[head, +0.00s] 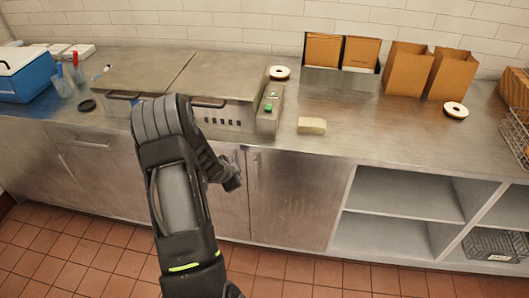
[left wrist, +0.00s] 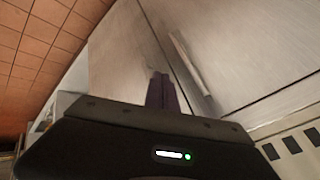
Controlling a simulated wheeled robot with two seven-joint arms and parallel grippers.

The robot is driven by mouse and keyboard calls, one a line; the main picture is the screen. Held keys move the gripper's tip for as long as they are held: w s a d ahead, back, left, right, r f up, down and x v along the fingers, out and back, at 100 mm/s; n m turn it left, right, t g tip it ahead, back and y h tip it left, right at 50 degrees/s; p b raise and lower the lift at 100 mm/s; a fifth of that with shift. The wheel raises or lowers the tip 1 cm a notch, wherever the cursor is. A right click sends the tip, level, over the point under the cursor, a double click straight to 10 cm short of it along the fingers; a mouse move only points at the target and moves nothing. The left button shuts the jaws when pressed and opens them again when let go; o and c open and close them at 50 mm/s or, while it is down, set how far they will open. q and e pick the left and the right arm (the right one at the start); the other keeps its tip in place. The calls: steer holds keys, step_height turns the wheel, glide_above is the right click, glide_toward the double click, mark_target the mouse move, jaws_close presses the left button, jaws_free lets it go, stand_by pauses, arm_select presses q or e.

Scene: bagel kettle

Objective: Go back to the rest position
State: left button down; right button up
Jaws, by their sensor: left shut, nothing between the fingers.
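My left arm comes in from the bottom left of the head view and bends down at the front of the counter. Its gripper (head: 232,179) is in front of the cabinet doors, below the counter's edge, with nothing in it. In the left wrist view the closed fingers (left wrist: 162,92) show as a dark upright shape before a metal cabinet door. My right gripper is in neither view.
The steel counter (head: 390,130) bears the kettle unit (head: 215,75) with two lids, a pale block (head: 312,125), bagels (head: 456,110), paper bags (head: 451,73) and a blue cooler (head: 25,75). Open shelves (head: 405,195) lie below right. The tiled floor (head: 60,255) in front looks clear.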

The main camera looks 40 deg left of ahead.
arm_select(q)
steer(key=s+d+f+n+g+h, duration=0.15)
steer(key=d+f+n, duration=0.3)
steer(key=d, duration=0.85)
steer(key=s+d+f+n+g+h, duration=0.15)
steer(key=d+f+n+h, duration=0.35)
steer(key=d, duration=0.8)
steer(key=s+d+f+m+g+b, duration=0.1)
steer(key=s+d, duration=0.6)
steer(key=d, duration=0.6)
steer(key=s+d+f+m+g+b, duration=0.1)
steer(key=s+d+m+g, duration=0.1)
steer(key=s+d, duration=0.6)
steer(key=d, duration=0.4)
steer(key=shift+s+d+f, duration=0.2)
steer(key=shift+d+f, duration=0.15)
